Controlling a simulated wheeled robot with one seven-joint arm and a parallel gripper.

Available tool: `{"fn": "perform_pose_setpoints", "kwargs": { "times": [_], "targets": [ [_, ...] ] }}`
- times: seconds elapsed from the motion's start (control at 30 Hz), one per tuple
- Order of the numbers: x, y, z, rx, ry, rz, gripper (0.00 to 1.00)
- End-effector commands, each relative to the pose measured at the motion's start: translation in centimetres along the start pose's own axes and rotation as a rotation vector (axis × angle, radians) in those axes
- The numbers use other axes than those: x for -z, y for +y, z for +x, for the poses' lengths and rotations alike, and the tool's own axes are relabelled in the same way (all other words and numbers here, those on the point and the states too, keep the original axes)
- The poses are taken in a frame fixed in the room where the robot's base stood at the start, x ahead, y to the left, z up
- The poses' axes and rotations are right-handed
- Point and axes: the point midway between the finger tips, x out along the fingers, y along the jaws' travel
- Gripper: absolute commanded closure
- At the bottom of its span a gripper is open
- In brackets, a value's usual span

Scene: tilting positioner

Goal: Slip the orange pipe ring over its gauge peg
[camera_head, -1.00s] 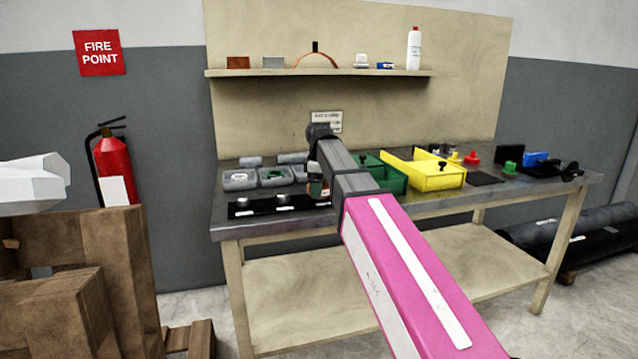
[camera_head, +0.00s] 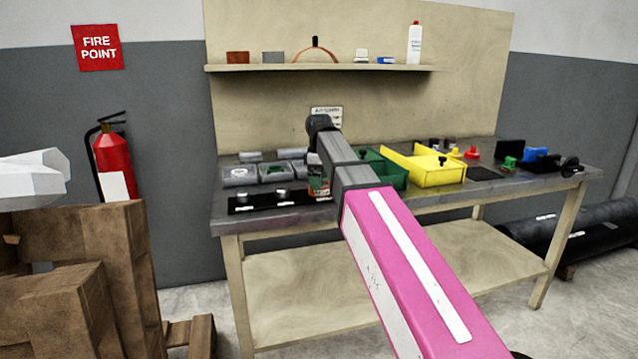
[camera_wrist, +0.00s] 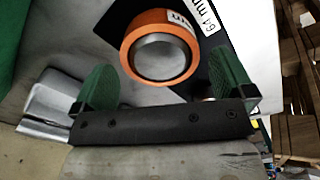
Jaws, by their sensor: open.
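The orange pipe ring (camera_wrist: 130,53) is in the upper middle of the wrist view, by a black plate labelled 64 mm. A grey round metal face (camera_wrist: 162,58), apparently the gauge peg's, fills its opening. How far down the ring sits cannot be told. My gripper (camera_wrist: 165,78) is open, with its green fingers spread on either side of the ring and gaps visible. In the head view a bit of orange (camera_head: 318,190) shows beside my arm. The black gauge plate (camera_head: 262,206) there carries short silver pegs; my arm hides its right end.
Grey trays (camera_head: 240,176) stand behind the plate. A green bin (camera_head: 392,172) and a yellow bin (camera_head: 436,177) stand to the right, with red, green and blue parts beyond. A shelf (camera_head: 330,69) runs above the bench. Brown boxes (camera_head: 95,240) stand at left.

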Motion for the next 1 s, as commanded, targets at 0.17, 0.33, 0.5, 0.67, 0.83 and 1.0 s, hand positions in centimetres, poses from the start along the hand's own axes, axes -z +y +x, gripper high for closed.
{"fn": "perform_pose_setpoints", "kwargs": {
  "times": [0.17,0.33,0.5,0.67,0.83,1.0],
  "targets": [
    [0.1,0.1,-3.1,-0.002,0.001,0.0,0.0],
    [0.1,0.1,-6.1,-0.001,0.001,0.0,0.0],
    [0.1,0.1,-8.2,-0.001,0.0,0.0,0.0],
    [0.0,0.0,-9.2,0.0,0.0,0.0,0.0],
    [0.0,0.0,-9.4,0.0,0.0,0.0,0.0],
    [0.0,0.0,-9.4,0.0,0.0,0.0,0.0]
  ]
}}
